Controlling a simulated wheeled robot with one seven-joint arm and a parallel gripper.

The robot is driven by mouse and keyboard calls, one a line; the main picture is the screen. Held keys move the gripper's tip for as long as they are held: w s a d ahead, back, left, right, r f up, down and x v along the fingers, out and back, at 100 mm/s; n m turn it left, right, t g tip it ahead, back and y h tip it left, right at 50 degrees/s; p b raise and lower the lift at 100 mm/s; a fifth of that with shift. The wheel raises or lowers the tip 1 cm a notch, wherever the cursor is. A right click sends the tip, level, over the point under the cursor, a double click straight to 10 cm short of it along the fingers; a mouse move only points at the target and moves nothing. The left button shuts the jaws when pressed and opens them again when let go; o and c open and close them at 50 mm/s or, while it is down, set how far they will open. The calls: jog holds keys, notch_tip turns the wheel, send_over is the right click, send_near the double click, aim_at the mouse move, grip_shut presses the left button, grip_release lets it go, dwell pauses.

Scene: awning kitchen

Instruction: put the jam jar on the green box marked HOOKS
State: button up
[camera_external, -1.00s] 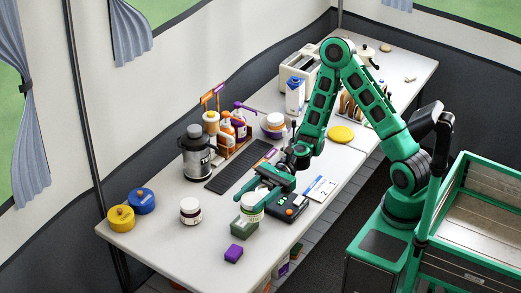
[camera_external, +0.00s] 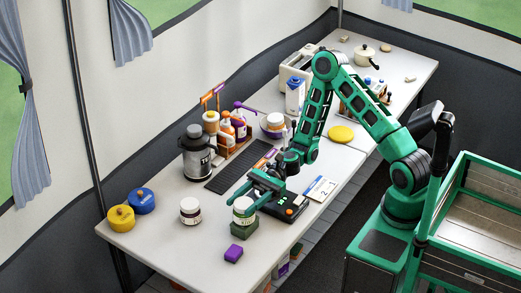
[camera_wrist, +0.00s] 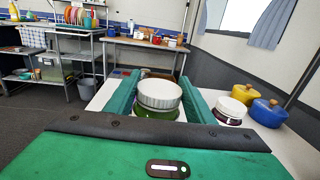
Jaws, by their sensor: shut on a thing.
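My gripper (camera_external: 245,205) is shut on a white-lidded jar (camera_external: 243,214), with a finger on each side of it. The jar is upright, directly over the small green box (camera_external: 243,230); I cannot tell whether its base touches the box. In the wrist view the held jar's broad white lid (camera_wrist: 160,93) sits between the green fingers, with a green body below. A second white-lidded jar (camera_external: 190,212), with dark red contents, stands on the table to the left. It also shows in the wrist view (camera_wrist: 230,112). The lettering on the box and jars is unreadable.
A purple block (camera_external: 233,253) lies in front of the green box. A black scale-like device (camera_external: 291,207) is close on the right. Yellow (camera_external: 121,218) and blue (camera_external: 142,202) pots stand at the left end. Table between the dark jar and green box is clear.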

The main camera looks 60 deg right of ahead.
jog(key=o, duration=1.3)
jog(key=shift+f, duration=0.1)
jog(key=shift+c, duration=0.2)
jog(key=shift+d, duration=0.3)
jog(key=d, duration=0.7)
jog(key=s+d, duration=0.1)
jog(key=d, duration=0.3)
jog(key=shift+d, duration=0.2)
